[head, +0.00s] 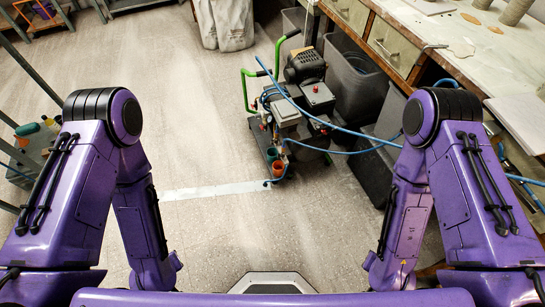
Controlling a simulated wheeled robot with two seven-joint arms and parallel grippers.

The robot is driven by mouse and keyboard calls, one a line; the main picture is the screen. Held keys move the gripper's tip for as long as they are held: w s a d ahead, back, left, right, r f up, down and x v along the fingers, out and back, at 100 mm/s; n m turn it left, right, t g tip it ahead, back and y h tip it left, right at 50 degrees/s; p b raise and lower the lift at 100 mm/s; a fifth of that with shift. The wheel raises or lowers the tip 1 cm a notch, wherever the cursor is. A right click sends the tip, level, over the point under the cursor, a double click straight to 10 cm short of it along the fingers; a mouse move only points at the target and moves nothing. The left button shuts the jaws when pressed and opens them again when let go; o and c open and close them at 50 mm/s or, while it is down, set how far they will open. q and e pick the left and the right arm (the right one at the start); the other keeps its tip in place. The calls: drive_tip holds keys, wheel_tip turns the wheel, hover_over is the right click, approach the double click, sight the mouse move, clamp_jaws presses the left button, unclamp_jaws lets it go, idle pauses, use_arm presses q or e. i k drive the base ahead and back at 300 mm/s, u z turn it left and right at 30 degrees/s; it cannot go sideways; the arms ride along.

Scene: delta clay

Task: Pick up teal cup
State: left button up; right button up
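A small teal, cup-like thing (271,154) shows at the near end of a wheeled machine on the floor, right of the middle of the head view. It is too small to tell for sure that it is a cup. An orange cup-like thing (278,168) is close beside it, nearer to me. My purple arms show on both sides, folded downward, well apart from these things. Neither of my grippers is in view.
The machine (288,115) has green handles and trailing blue hoses (345,130). Grey bins (355,80) and a long workbench (455,35) line the right. A metal rack with bottles (30,135) stands left. The speckled floor (175,80) between is mostly clear.

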sight(271, 152)
drive_tip(key=i, duration=1.35)
drive_tip(key=z, duration=0.45)
